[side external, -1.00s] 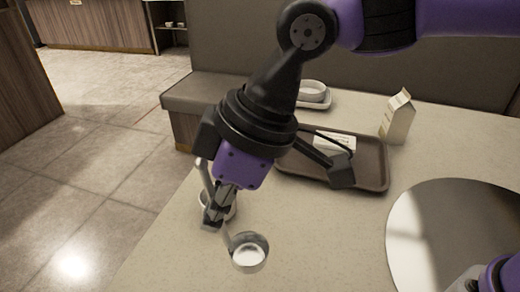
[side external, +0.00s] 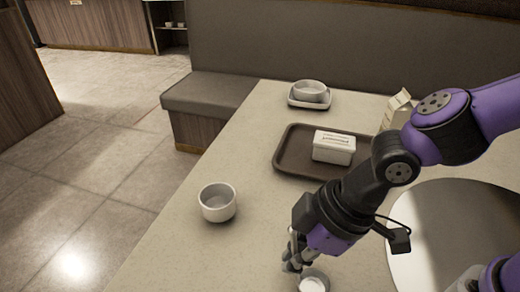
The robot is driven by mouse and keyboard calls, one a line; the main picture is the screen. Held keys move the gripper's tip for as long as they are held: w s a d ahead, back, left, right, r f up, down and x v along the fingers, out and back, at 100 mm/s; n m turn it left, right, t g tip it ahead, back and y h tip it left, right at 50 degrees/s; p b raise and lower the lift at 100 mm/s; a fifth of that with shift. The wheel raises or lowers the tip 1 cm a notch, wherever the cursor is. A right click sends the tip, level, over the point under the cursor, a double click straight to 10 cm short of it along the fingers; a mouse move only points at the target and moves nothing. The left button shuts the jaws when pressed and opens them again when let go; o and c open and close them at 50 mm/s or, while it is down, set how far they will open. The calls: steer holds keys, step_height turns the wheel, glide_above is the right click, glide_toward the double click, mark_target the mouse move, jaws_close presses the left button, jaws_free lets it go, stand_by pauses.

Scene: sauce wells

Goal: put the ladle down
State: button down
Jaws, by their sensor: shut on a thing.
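My gripper (side external: 291,265) is low over the near part of the table, shut on the ladle. The ladle's round metal bowl (side external: 324,277) shows just right of the fingers at the bottom edge of the picture, with something white inside. Most of the ladle's handle is hidden by the gripper. I cannot tell whether the bowl touches the table.
A white cup (side external: 217,208) stands to the left of my gripper. A brown tray (side external: 285,165) holds a white box (side external: 333,148). A white bowl (side external: 310,90) on a small dish is at the back, and a carton (side external: 396,108) is partly behind my arm. The table between cup and tray is clear.

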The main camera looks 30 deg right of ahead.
steer(key=shift+f, duration=0.2)
steer(key=c, duration=0.9)
jaws_free()
steer(key=shift+c, duration=0.2)
steer(key=shift+d+r, duration=0.1)
steer(key=shift+r, duration=0.45)
steer(key=v, duration=1.1)
steer(key=w+d+m+t+h, duration=0.1)
steer(key=d+m+t+h, duration=0.2)
steer(key=d+m, duration=0.8)
steer(key=d+h, duration=0.1)
steer(key=d, duration=0.7)
steer(key=shift+d, duration=0.25)
steer(key=shift+w, duration=0.15)
